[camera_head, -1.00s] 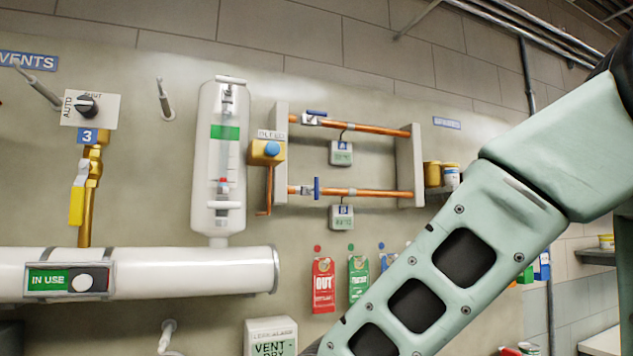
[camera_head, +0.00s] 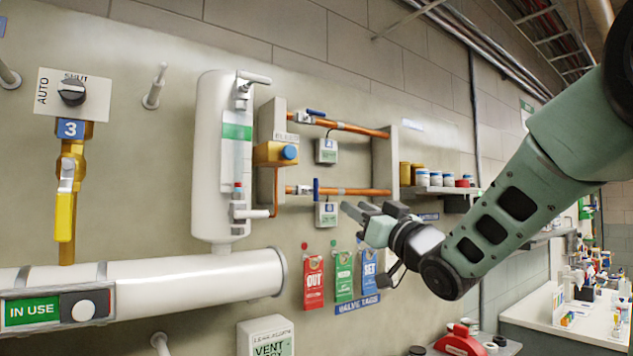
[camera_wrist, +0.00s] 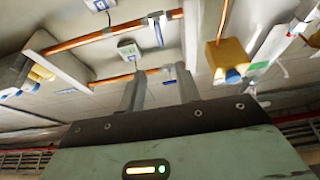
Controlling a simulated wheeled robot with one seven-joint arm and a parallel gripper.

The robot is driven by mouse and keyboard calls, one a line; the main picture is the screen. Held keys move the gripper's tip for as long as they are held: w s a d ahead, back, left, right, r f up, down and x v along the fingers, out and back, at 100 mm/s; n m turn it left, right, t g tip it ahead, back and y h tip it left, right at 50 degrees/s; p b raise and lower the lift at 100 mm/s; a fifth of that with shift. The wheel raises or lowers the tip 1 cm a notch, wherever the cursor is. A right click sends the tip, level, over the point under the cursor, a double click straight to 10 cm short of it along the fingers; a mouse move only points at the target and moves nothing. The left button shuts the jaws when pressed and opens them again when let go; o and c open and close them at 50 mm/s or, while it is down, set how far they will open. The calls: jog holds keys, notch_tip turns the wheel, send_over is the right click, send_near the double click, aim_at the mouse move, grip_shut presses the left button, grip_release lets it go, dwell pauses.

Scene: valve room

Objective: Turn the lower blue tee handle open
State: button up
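The lower blue tee handle (camera_head: 316,189) stands upright, across the lower copper pipe (camera_head: 355,192), near that pipe's left end. It also shows in the wrist view (camera_wrist: 158,31), where the scene looks upside down. The upper blue handle (camera_head: 316,113) lies along the upper copper pipe (camera_head: 350,127). My gripper (camera_head: 352,211) is to the right of the lower handle and a little below it, pointing left. In the wrist view its two fingers (camera_wrist: 160,92) stand apart with nothing between them. It touches neither handle.
A yellow box with a blue knob (camera_head: 277,154) sits left of the pipes, beside a white vessel (camera_head: 210,150). Grey tag boxes (camera_head: 326,214) hang under the pipes. A shelf with jars (camera_head: 437,188) is to the right. Coloured tags (camera_head: 344,277) hang below.

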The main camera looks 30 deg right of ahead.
aim_at(318, 185)
jog(key=p+x, duration=0.7)
jog(key=x, duration=0.7)
jog(key=shift+w+r, duration=0.1)
jog(key=shift+w, duration=0.2)
jog(key=shift+w+r+p, duration=0.1)
jog(key=shift+w+p, duration=0.3)
jog(key=shift+w, duration=0.15)
grip_shut()
